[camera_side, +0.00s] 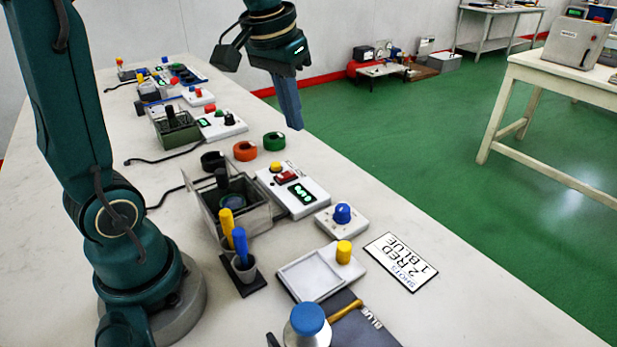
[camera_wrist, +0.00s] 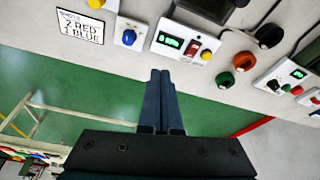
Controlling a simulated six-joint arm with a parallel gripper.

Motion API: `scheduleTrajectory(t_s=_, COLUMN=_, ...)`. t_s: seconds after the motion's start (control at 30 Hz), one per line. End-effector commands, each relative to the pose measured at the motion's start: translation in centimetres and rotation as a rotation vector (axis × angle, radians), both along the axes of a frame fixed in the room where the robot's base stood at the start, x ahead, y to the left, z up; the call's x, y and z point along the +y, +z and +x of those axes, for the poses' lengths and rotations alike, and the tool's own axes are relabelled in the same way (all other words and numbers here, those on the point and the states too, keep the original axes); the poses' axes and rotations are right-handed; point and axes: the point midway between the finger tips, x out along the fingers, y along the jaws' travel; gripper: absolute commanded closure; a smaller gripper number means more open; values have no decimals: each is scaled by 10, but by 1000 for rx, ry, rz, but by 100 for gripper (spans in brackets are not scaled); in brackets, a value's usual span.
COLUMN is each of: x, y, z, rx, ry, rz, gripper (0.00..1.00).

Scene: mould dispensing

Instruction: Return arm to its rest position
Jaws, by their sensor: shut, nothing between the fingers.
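My gripper (camera_side: 290,104) hangs in the air over the right edge of the white bench (camera_side: 440,290), pointing down. Its two blue fingers are closed together with nothing between them. In the wrist view the shut fingers (camera_wrist: 161,76) show over the green floor beside the bench edge. The gripper is apart from everything on the bench.
The bench holds a metal box (camera_side: 262,219), a control box with green display (camera_side: 309,202), a blue-knob box (camera_side: 342,220), a tray with yellow knob (camera_side: 312,277), orange (camera_side: 245,151) and green (camera_side: 274,141) rings, and a sign (camera_side: 401,261).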

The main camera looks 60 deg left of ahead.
Motion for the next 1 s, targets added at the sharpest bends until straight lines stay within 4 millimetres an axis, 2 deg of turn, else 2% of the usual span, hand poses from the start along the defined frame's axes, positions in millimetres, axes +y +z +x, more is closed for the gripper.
scheduleTrajectory(t_s=0.1, x=-27, y=10, z=-26, rx=-69, ry=-77, rz=16, gripper=100)
scheduleTrajectory(t_s=0.23, x=-50, y=11, z=-55, rx=-135, ry=-150, rz=26, gripper=100)
scheduleTrajectory(t_s=0.37, x=-66, y=1, z=-83, rx=-194, ry=-215, rz=30, gripper=100)
scheduleTrajectory(t_s=0.5, x=-76, y=-18, z=-107, rx=-230, ry=-261, rz=29, gripper=100)
scheduleTrajectory(t_s=0.7, x=-77, y=-40, z=-119, rx=-213, ry=-264, rz=24, gripper=100)
scheduleTrajectory(t_s=1.0, x=-76, y=-39, z=-116, rx=-224, ry=-260, rz=25, gripper=100)
